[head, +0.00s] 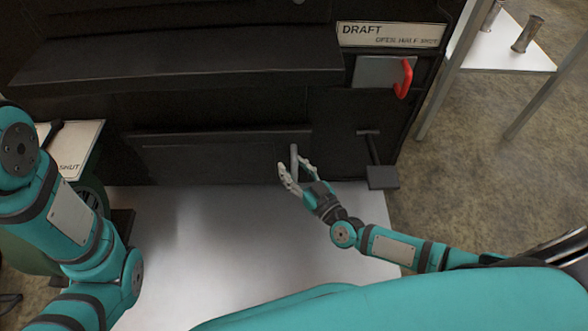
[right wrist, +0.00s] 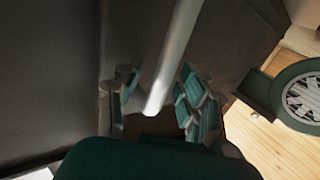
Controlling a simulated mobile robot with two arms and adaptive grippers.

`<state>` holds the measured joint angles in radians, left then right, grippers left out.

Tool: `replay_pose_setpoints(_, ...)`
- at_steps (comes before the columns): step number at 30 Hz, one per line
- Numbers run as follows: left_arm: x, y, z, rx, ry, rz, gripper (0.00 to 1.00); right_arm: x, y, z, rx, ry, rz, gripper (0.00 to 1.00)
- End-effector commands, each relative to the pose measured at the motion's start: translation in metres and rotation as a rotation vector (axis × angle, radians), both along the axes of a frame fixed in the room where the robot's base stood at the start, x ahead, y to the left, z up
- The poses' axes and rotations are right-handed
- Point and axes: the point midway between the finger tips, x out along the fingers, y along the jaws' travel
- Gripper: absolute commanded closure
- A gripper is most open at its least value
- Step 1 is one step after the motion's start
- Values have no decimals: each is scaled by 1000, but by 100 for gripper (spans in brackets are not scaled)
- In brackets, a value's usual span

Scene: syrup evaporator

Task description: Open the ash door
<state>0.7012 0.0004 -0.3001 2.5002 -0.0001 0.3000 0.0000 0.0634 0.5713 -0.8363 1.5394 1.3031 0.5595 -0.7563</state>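The ash door (head: 210,155) is a wide, low, dark panel at the bottom of the black stove front, and it looks closed. Its upright grey handle (head: 294,157) is near the door's right end. The handle also shows in the right wrist view as a pale bar (right wrist: 180,45). My right gripper (head: 296,175) is at the handle, with its fingers apart on either side of the bar. In the right wrist view, gaps show between the bar and the fingers (right wrist: 157,100). My left arm is at the left; its gripper is out of view.
A draft plate with a red handle (head: 405,79) is at the upper right, under a DRAFT sign (head: 390,35). A dark pedal-like lever (head: 382,176) stands right of the door. A pale sheet (head: 200,240) covers the floor in front. A round green machine (right wrist: 300,95) is at right.

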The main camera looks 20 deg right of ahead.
Motion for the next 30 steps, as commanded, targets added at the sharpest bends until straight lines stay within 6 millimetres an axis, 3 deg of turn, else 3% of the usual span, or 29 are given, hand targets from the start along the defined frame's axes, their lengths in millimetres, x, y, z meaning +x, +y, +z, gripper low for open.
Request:
replay_pose_setpoints(4,0,0,0,0,0,0,60,0,0,0,0,0,0,60)
replay_pose_setpoints(13,0,0,0,0,-1,-1,60,0,0,0,0,0,0,99)
replay_pose_setpoints(30,0,0,0,0,-1,-1,60,0,-2,0,-1,0,-4,100)
